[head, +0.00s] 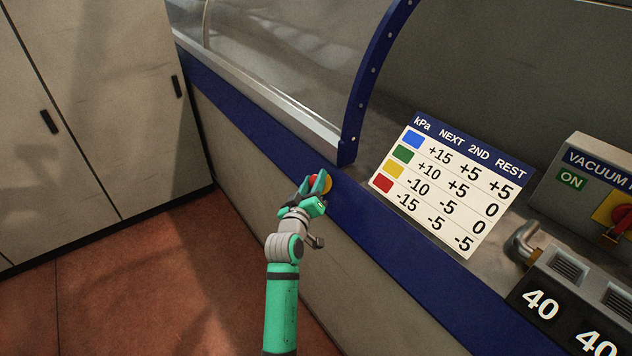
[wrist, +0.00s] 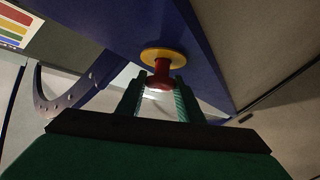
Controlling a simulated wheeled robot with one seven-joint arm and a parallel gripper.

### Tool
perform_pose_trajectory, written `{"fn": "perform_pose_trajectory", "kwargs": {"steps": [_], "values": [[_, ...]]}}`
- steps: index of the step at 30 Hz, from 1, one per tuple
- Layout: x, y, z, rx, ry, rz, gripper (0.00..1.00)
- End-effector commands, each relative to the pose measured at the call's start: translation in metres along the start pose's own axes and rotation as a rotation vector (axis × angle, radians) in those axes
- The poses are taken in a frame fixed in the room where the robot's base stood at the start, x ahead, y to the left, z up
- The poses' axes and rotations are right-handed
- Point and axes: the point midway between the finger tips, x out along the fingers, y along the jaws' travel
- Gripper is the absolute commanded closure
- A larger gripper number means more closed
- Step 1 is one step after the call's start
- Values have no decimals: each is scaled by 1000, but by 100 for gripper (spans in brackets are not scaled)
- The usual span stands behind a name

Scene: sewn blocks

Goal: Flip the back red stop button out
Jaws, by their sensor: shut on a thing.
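The red stop button (head: 314,181) sits on a round yellow base on the blue front rail of the machine. It also shows in the wrist view as a red knob (wrist: 160,82) on a short red stem in front of the yellow base (wrist: 163,55). My gripper (head: 318,184) is at the button, and in the wrist view its two green fingers (wrist: 160,98) stand on either side of the red head, shut on it. The fingers hide part of the button in the head view.
A kPa chart (head: 445,185) stands on the metal top to the right. A vacuum control box (head: 590,185) and a counter showing 40 (head: 570,310) are farther right. A curved blue frame (head: 362,90) rises just behind the button. Pale cabinets (head: 90,100) stand left, with open red floor (head: 140,280) before them.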

Motion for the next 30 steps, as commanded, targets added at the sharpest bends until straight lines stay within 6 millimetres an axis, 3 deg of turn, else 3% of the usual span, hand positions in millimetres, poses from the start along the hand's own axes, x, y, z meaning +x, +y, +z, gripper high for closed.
{"fn": "perform_pose_trajectory", "kwargs": {"steps": [6,7,9,20,30], "values": [[-1,0,-5,2,9,2,100],[-1,0,-6,2,9,2,62],[-1,0,-6,2,9,1,48],[-6,-3,-6,0,9,-3,48],[-58,1,-2,-1,6,2,48]]}}
